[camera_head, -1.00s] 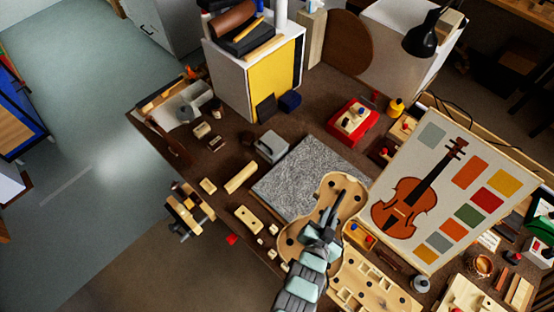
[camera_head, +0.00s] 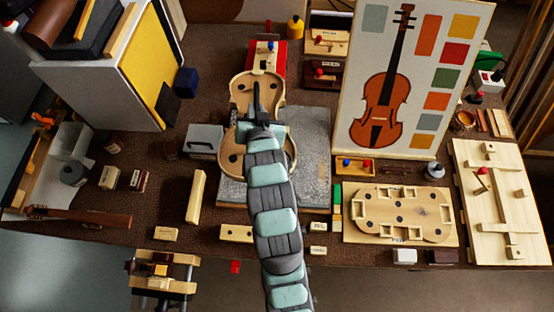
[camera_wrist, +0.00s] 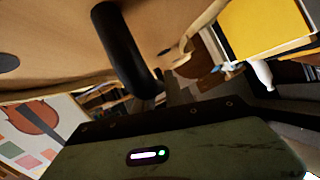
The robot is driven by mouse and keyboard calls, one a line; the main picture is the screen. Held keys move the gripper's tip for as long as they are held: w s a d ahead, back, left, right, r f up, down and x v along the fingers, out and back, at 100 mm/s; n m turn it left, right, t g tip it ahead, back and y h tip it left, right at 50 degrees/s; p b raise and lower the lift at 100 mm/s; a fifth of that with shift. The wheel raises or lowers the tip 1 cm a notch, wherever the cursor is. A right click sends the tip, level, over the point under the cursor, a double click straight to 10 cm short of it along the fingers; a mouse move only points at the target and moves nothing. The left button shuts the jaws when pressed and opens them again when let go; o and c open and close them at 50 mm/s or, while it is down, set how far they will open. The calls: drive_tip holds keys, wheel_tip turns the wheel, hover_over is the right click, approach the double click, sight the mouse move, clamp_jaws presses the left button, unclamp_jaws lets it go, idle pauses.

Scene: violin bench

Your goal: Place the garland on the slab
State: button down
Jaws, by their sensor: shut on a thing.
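The garland (camera_head: 238,97), a pale violin-shaped wooden piece with dark round spots, is held in my gripper (camera_head: 257,104). The grey speckled slab (camera_head: 316,135) lies flat on the bench. The garland overlaps the slab's left part in the head view, and its narrower end reaches past the slab's far edge. The gap between them cannot be judged.
A violin chart (camera_head: 350,145) stands to the right, with a wooden mould board (camera_head: 350,232) in front. The slab's right part is bare.

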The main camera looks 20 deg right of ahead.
sight(277, 110)
drive_tip(key=shift+m+h, duration=0.4)
drive_tip(key=shift+h, duration=0.1)
drive_tip(key=d+b, duration=0.1)
drive_tip(key=d+f+b, duration=0.1)
drive_tip(key=d+b, duration=0.2)
drive_tip(key=b, duration=0.1)
drive_tip(key=shift+w+d+f, duration=0.3)
drive_tip(key=shift+w+d, duration=0.05)
drive_tip(key=shift+d, duration=0.05)
drive_tip(key=shift+d+r+b, duration=0.1)
drive_tip(key=shift+d+b, duration=0.5)
drive_tip(key=shift+b, duration=0.3)
drive_tip(key=shift+d, duration=0.1)
wheel_tip(277, 110, down, 20)
drive_tip(key=shift+s+r+b, duration=0.1)
drive_tip(key=shift+b, duration=1.1)
drive_tip(key=shift+r, duration=0.1)
drive_tip(key=c, duration=1.9)
unclamp_jaws()
drive_tip(key=shift+f, duration=0.2)
drive_tip(key=o, duration=0.5)
